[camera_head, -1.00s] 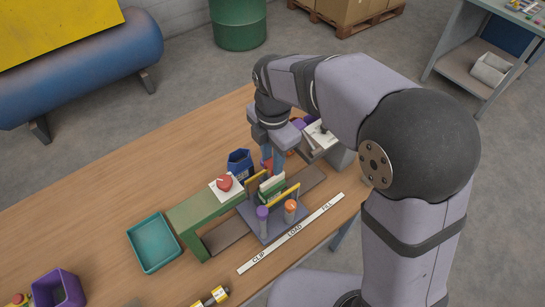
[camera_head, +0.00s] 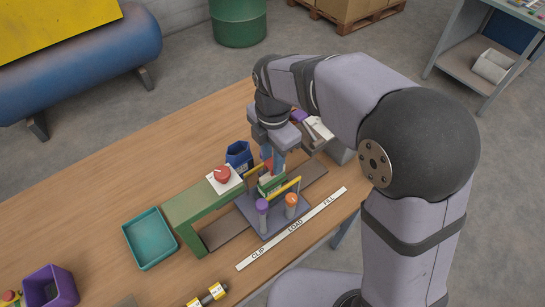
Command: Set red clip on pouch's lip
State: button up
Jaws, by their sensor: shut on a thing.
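My gripper (camera_head: 273,166) points down at the station in the middle of the table. It is shut on a small red piece, which looks like the red clip (camera_head: 267,164); the fingers partly hide it. The green and white pouch (camera_head: 270,184) stands upright between yellow bars on the grey-purple carriage (camera_head: 250,208). The clip is right at or just above the pouch's upper edge; I cannot tell whether they touch.
A green bracket (camera_head: 187,207) with a red button (camera_head: 222,174) stands left of the pouch. A blue bin (camera_head: 239,154) is behind it.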

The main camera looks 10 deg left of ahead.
jog(key=shift+f, duration=0.3)
jog(key=shift+f+b, duration=0.85)
jog(key=shift+f, duration=0.25)
jog(key=o, duration=1.1)
jog(key=shift+r+b, duration=0.8)
jog(key=shift+r, duration=2.85)
